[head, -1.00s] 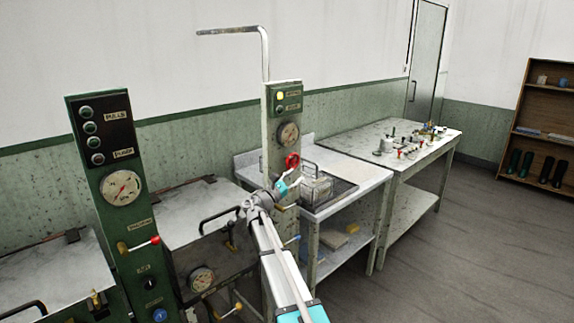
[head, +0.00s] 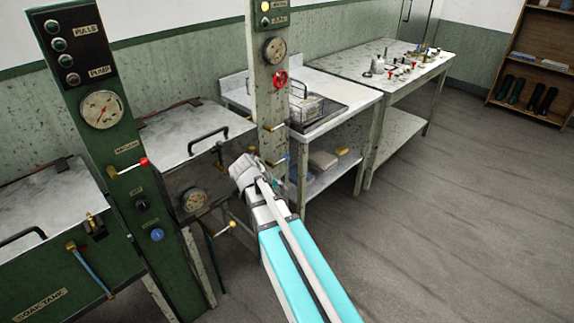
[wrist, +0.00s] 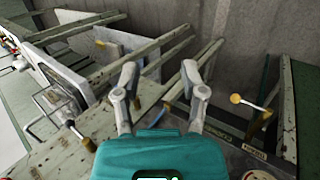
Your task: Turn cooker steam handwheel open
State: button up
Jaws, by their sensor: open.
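A red handwheel (head: 280,79) sits on the front of the pale, worn control column (head: 270,105), just below its gauge, in the head view. I cannot tell its turn position, and I do not make it out in the wrist view. My gripper (head: 245,172) is below and left of the handwheel, clear of it, low beside the column. In the wrist view my gripper (wrist: 160,78) has its two fingers spread apart with nothing held between them.
A green control column (head: 95,110) with a gauge (head: 101,109) stands left. A marble-topped bench (head: 325,85) stands behind, right. Floor at right is clear.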

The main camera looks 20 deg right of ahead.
jog(key=s+a+f+m+g+y, duration=0.1)
jog(key=s+a+f+m+y, duration=0.3)
jog(key=s+a+y, duration=0.3)
jog(key=shift+s+a, duration=1.9)
jog(key=shift+a, duration=0.7)
jog(key=shift+s+f, duration=0.1)
